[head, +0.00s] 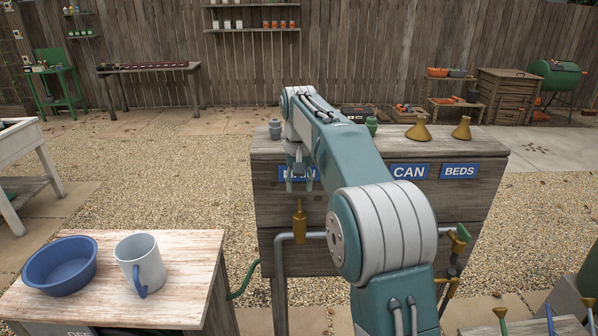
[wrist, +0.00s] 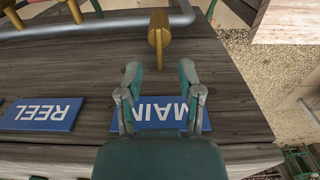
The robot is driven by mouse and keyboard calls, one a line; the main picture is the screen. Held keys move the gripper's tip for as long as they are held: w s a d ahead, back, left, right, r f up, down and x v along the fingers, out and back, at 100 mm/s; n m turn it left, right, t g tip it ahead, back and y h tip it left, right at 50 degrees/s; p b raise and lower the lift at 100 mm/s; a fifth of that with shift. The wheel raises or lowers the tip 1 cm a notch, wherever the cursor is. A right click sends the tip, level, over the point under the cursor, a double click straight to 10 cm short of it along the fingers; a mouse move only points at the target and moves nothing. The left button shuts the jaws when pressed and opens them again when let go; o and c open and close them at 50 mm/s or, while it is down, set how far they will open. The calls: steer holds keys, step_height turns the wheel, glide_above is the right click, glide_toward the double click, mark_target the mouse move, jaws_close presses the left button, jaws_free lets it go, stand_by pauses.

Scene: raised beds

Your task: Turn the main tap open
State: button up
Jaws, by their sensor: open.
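The brass main tap (head: 300,228) stands upright on the grey pipe at the front of the wooden bench, below the blue MAIN sign (head: 284,173). In the wrist view, which is upside down, the tap (wrist: 159,38) is just beyond my fingertips, and the MAIN sign (wrist: 192,112) lies partly behind my fingers. My gripper (head: 299,186) points down in front of the sign, above the tap. Its two fingers (wrist: 160,70) are apart with nothing between them, and they do not appear to touch the tap. My arm hides part of the bench front.
A grey pipe (head: 318,236) runs along the bench front. Green-handled taps (head: 459,240) are at the right end. CAN (head: 409,171) and BEDS (head: 459,171) signs are to the right; a REEL sign (wrist: 42,114) shows too.

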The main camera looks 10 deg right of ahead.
mark_target(299, 209)
step_height(299, 209, up, 4)
steer(key=shift+r, duration=0.15)
stand_by(0.3)
